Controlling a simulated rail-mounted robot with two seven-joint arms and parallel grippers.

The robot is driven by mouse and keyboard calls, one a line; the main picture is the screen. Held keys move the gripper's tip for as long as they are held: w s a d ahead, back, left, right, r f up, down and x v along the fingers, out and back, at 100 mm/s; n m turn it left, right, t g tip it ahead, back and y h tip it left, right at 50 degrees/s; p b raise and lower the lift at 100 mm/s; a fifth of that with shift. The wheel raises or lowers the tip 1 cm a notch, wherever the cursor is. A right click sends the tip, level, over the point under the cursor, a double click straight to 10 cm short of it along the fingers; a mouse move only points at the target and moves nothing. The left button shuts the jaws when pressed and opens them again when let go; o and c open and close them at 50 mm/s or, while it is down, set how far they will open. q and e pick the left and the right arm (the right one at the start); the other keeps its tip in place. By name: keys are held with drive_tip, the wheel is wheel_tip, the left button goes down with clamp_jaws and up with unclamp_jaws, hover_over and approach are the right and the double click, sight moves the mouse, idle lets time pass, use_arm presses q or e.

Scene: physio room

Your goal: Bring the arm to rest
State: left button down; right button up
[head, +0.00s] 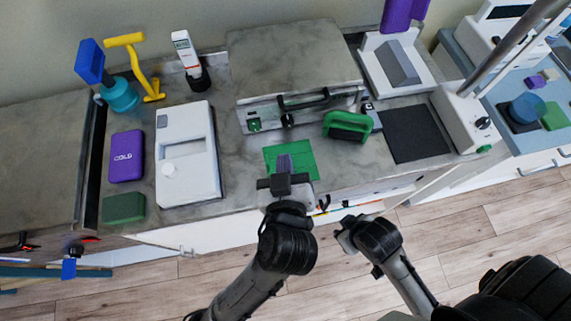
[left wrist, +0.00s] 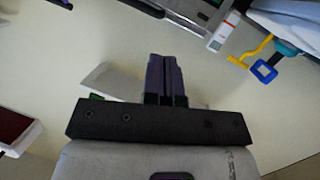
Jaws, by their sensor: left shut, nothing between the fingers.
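My left gripper (head: 285,163) is over the front of the worktop, in front of a green square (head: 304,152) that it partly covers. Its two dark fingers are together with nothing between them, as the left wrist view also shows (left wrist: 166,78). My right gripper (head: 348,235) is lower, over the wood floor beyond the worktop's front edge. It is small and dark, and its finger state is unclear.
A white device (head: 187,190), a purple COLD pack (head: 127,156) and a green block (head: 124,207) lie left on the worktop. A green-handled object (head: 347,126) and a black pad (head: 415,134) are to the right. The floor (head: 490,225) at right is clear.

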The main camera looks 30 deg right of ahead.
use_arm(q)
drive_tip(key=shift+s+a+r, duration=0.25)
drive_tip(key=shift+s+a, duration=0.05)
drive_tip(key=shift+s, duration=0.3)
drive_tip(key=w+a+f+m+g+y+p, duration=0.1)
drive_tip(key=a+f+g+y, duration=0.3)
drive_tip(key=a, duration=0.7)
drive_tip(key=a+f+m+g, duration=0.1)
drive_tip(key=a+f, duration=0.4)
drive_tip(key=a, duration=0.6)
drive_tip(key=s+a+f+n+g+y+p, duration=0.1)
drive_tip(key=s+a+f+g, duration=0.2)
drive_tip(key=s+a+f, duration=0.4)
drive_tip(key=s+a+f+n+g+y+p, duration=0.15)
drive_tip(key=s+a+f, duration=0.3)
drive_tip(key=s, duration=0.45)
wheel_tip(320, 180, up, 37)
drive_tip(key=d+p, duration=0.1)
drive_tip(key=p, duration=3.5)
drive_tip(key=shift+w+g+p, duration=0.3)
drive_tip(key=shift+w+g, duration=0.05)
drive_tip(key=shift+w, duration=0.05)
